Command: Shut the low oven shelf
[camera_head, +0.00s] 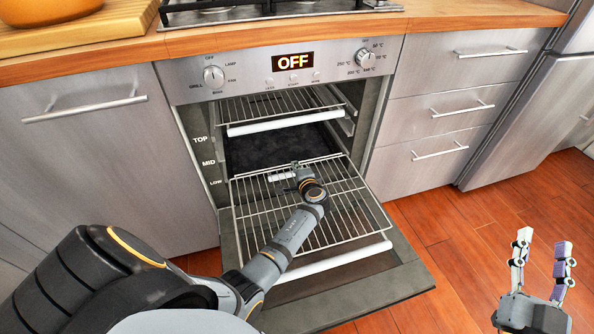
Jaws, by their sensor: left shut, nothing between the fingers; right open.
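The low oven shelf (352,208) is a wire rack pulled well out of the oven, over the lowered oven door (397,281). A pale bar (338,259) runs along its front edge. My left arm reaches across the shelf from the lower left. My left gripper (284,177) is shut and empty, over the back part of the shelf near the oven opening. I cannot tell whether it touches the wires. My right gripper (543,250) is open and empty, over the floor to the right of the door.
An upper rack (275,107) with a pale front bar sits inside the oven (262,150). The control panel (291,70) reads OFF. Steel drawers (436,107) stand to the right and a cabinet front (105,160) to the left. Wooden floor (480,225) is clear at the right.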

